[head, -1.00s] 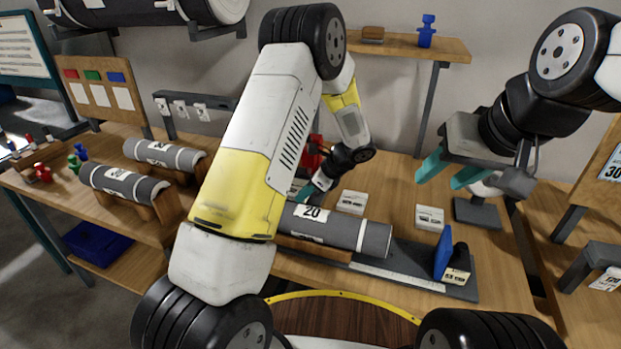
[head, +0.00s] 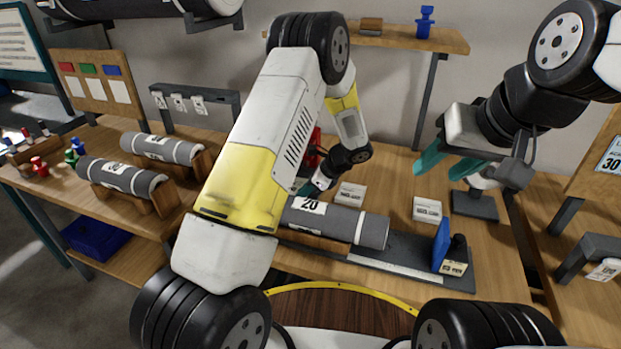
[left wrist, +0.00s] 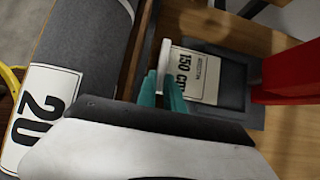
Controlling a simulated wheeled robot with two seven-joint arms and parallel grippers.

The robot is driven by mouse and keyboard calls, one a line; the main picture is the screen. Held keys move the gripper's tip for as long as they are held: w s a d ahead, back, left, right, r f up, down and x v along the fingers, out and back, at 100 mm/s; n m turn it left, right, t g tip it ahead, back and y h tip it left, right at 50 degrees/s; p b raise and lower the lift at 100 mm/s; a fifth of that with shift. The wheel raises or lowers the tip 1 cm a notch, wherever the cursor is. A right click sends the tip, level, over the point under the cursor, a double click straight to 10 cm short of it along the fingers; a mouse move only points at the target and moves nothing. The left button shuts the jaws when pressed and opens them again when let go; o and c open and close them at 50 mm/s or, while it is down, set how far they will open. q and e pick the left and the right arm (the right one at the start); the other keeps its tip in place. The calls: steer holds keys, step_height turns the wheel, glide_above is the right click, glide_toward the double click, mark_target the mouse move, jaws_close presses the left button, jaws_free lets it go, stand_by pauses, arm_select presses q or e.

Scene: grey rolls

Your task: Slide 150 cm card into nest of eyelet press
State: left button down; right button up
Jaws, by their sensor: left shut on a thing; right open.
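The 150 cm card (left wrist: 197,77), white with black print and a dark part beside it, lies over the grey base of the eyelet press (left wrist: 285,78). The red press also shows in the head view (head: 314,148), mostly behind my left arm. My left gripper (left wrist: 161,82) is shut on the card's near end, by a white strip. Its fingers also show in the head view (head: 308,187). The card looks roughly level with the dark nest; I cannot tell how far in it sits. My right gripper (head: 440,170) is open and empty above the bench's right side.
A grey roll marked 20 (head: 335,221) lies in front of my left gripper, and close beside it in the left wrist view (left wrist: 70,90). White cards (head: 351,194) (head: 427,209) lie behind it. A blue stop (head: 441,246) stands on the ruled base at right.

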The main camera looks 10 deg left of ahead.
arm_select(q)
steer(key=shift+w, duration=0.1)
steer(key=shift+w+d, duration=0.2)
steer(key=shift+w, duration=0.65)
steer(key=shift+w+d, duration=0.15)
steer(key=shift+w, duration=0.75)
steer(key=shift+w+d, duration=0.2)
steer(key=shift+w, duration=0.65)
steer(key=c, duration=1.4)
jaws_free()
